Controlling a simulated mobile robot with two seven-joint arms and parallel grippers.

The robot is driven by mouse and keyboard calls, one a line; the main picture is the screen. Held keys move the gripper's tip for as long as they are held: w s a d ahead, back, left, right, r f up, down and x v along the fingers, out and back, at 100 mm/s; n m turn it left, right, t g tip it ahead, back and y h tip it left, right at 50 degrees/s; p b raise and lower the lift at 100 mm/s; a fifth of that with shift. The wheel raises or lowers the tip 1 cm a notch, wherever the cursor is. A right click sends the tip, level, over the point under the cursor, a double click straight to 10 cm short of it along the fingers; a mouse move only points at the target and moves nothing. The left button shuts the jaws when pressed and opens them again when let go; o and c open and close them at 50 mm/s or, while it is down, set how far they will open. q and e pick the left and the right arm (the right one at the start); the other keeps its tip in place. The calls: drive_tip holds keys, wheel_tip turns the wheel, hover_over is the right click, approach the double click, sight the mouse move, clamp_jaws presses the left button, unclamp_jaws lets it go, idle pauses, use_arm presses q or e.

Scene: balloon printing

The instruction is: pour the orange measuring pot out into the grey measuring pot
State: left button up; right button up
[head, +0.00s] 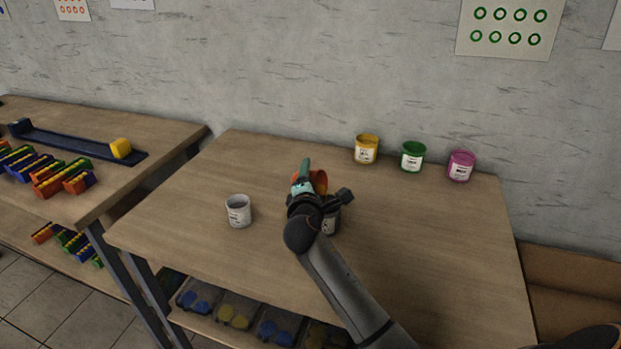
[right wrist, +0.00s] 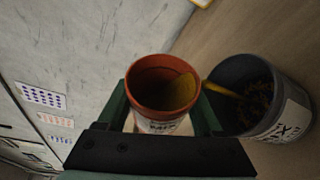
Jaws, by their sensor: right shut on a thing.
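My right gripper (head: 308,182) is shut on the orange measuring pot (head: 321,182) above the table's middle. In the right wrist view the orange pot (right wrist: 148,75) sits between the green fingers, with yellow-orange contents gathered at its right side. A thin yellow-orange stream runs from its rim into the dark grey measuring pot (right wrist: 290,120). The grey pot has a white label, and orange-yellow bits show in its dark inside. In the head view the grey pot (head: 331,224) stands on the table, mostly hidden behind my right wrist. My left gripper is not in view.
A white pot (head: 238,213) stands left of my gripper on the table (head: 430,240). Yellow (head: 366,150), green (head: 412,157) and magenta (head: 460,167) pots stand along the back. The front right of the table is clear. Another table (head: 160,135) with coloured blocks is at left.

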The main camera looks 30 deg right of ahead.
drive_tip(key=shift+s+m+t+b, duration=0.1)
drive_tip(key=shift+m+t+b, duration=0.2)
drive_tip(key=shift+m+b, duration=0.35)
idle(1.3)
drive_tip(key=shift+s+d+f+m+b, duration=0.15)
drive_tip(key=shift+f+m+b, duration=0.15)
drive_tip(key=shift+m+b, duration=0.45)
idle(1.5)
drive_tip(key=shift+r+t+b, duration=0.15)
drive_tip(key=shift+t+b, duration=0.15)
drive_tip(key=shift+b, duration=0.3)
idle(0.4)
drive_tip(key=shift+r, duration=0.25)
drive_tip(key=shift+s+r+m+h+b, duration=0.1)
drive_tip(key=shift+r+m+h+b, duration=0.1)
drive_tip(key=shift+m+h+b, duration=0.25)
idle(0.3)
drive_tip(key=shift+s+d+m+t+b, duration=0.15)
drive_tip(key=shift+m+t+b, duration=0.35)
drive_tip(key=shift+b, duration=0.3)
idle(1.0)
